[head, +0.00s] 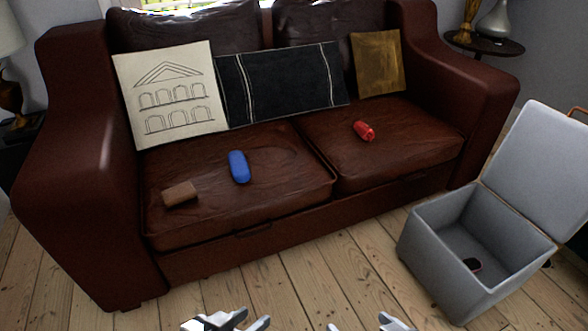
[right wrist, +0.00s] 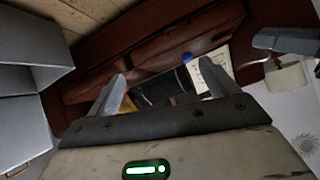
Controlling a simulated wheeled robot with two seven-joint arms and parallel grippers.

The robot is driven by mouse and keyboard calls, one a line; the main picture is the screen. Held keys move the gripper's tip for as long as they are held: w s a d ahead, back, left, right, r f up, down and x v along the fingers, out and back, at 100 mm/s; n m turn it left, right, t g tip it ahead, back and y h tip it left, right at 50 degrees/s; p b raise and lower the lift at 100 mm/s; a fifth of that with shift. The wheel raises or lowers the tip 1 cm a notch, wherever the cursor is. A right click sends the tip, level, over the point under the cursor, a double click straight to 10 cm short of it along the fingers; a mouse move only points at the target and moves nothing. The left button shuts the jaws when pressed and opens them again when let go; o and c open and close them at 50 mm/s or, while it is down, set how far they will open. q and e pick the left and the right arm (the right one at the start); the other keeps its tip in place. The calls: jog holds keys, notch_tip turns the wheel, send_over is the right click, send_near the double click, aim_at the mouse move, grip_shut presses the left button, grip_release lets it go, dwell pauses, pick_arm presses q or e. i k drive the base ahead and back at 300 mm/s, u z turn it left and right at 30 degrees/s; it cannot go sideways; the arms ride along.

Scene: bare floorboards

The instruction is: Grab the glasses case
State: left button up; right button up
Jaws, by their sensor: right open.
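The glasses case appears to be the smooth blue elongated case (head: 239,166) lying on the left seat cushion of the sofa. A small blue patch of it (right wrist: 188,57) shows in the right wrist view. My left gripper (head: 228,323) is at the bottom of the head view, fingers apart and empty. My right gripper (head: 371,325) is also at the bottom, to the right of the left one. In the right wrist view its fingers (right wrist: 167,88) are spread wide with nothing between them. Both grippers are well short of the sofa and the case.
The dark red leather sofa (head: 240,236) also holds a brown block-like item (head: 180,193), a red can-like item (head: 364,131) and cushions. Bare floorboards lie before the sofa.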

aim_at(240, 168)
jog(key=u, duration=0.05)
jog(key=i, duration=1.4)
jog(key=u, duration=1.7)
